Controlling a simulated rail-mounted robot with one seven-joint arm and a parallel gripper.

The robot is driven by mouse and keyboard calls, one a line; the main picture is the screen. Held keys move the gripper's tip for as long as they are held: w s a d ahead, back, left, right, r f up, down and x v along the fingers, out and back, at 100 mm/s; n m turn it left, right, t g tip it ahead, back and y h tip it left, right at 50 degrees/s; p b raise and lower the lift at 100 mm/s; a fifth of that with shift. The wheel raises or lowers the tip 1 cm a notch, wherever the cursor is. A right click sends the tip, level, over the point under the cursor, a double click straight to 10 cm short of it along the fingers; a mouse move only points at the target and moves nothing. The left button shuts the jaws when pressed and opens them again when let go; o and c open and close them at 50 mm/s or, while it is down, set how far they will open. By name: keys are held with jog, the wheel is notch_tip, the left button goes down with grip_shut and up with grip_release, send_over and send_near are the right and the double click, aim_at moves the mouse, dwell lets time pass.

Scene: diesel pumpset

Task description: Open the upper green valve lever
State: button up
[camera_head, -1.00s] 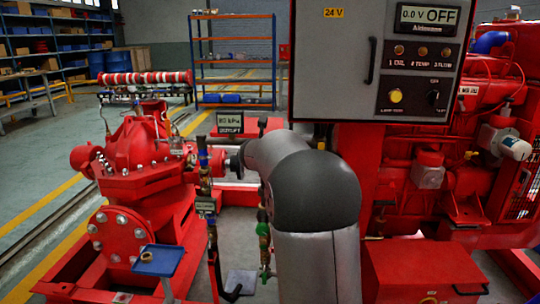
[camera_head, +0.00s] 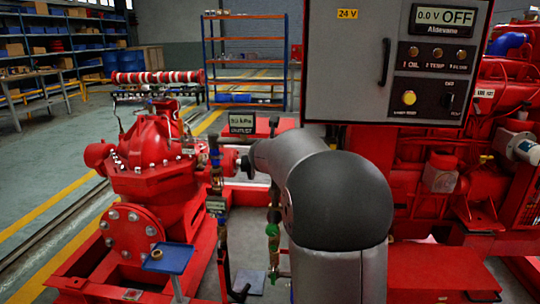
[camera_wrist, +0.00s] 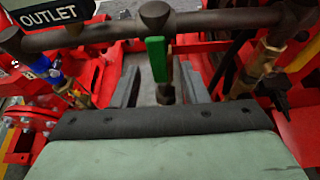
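A green valve lever (camera_wrist: 157,60) hangs upright below a valve on a dark horizontal pipe (camera_wrist: 100,35) in the wrist view. My gripper (camera_wrist: 160,76) has its two grey fingers apart, one on each side of the lever. The lever shows between them with gaps on both sides, and I cannot see contact. In the head view my arm hides the gripper. A green valve part (camera_head: 273,231) shows on a thin vertical pipe left of my arm; I cannot tell whether it is the same valve.
An OUTLET gauge (camera_head: 242,123) stands above the pipework, and its label (camera_wrist: 52,16) shows in the wrist view. A brass fitting with a blue part (camera_wrist: 52,74) is at left and another brass fitting (camera_wrist: 255,68) at right. A grey control panel (camera_head: 365,60) hangs above my arm.

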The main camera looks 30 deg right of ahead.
jog(key=p+v, duration=0.2)
jog(key=v, duration=1.2)
jog(key=s+a+f+n+g+y, duration=0.1)
jog(key=s+a+f+n+y, duration=0.3)
jog(key=a+n, duration=0.65)
jog(key=s+a+f+n+y, duration=0.2)
jog(key=a+f+n+y, duration=0.4)
jog(key=n, duration=0.8)
jog(key=s+f+n+g+h, duration=0.1)
jog(key=s+f+n+g, duration=0.2)
jog(key=s+n, duration=0.3)
jog(key=s+f+n+g, duration=0.4)
jog(key=s+f+n, duration=0.2)
jog(key=s, duration=0.3)
jog(key=s+a+f+n+g+h, duration=0.1)
jog(key=s+f+n+g, duration=0.2)
jog(key=s+n, duration=0.3)
jog(key=shift+s+f+n+g+h, duration=0.35)
jog(key=shift+s+f, duration=0.45)
jog(key=shift+s, duration=0.3)
